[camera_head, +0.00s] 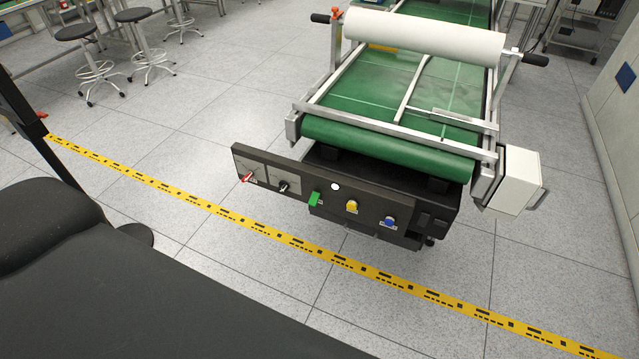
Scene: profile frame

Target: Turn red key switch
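The red key switch (247,178) is on the left end of a dark control panel (270,157), on a grey plate. A black key switch (284,186) is just to its right. Farther right on the same panel are a green switch (314,198), a white button (335,187), a yellow button (351,206) and a blue button (389,222). Neither of my grippers shows in the head view. Nothing covers the red switch.
The panel is on the front of a green conveyor (385,148) with a white roll (425,37). A grey box (512,182) juts out at its right. Yellow-black floor tape (290,240) crosses in front. Stools (135,16) stand at the back left. The floor left of the panel is clear.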

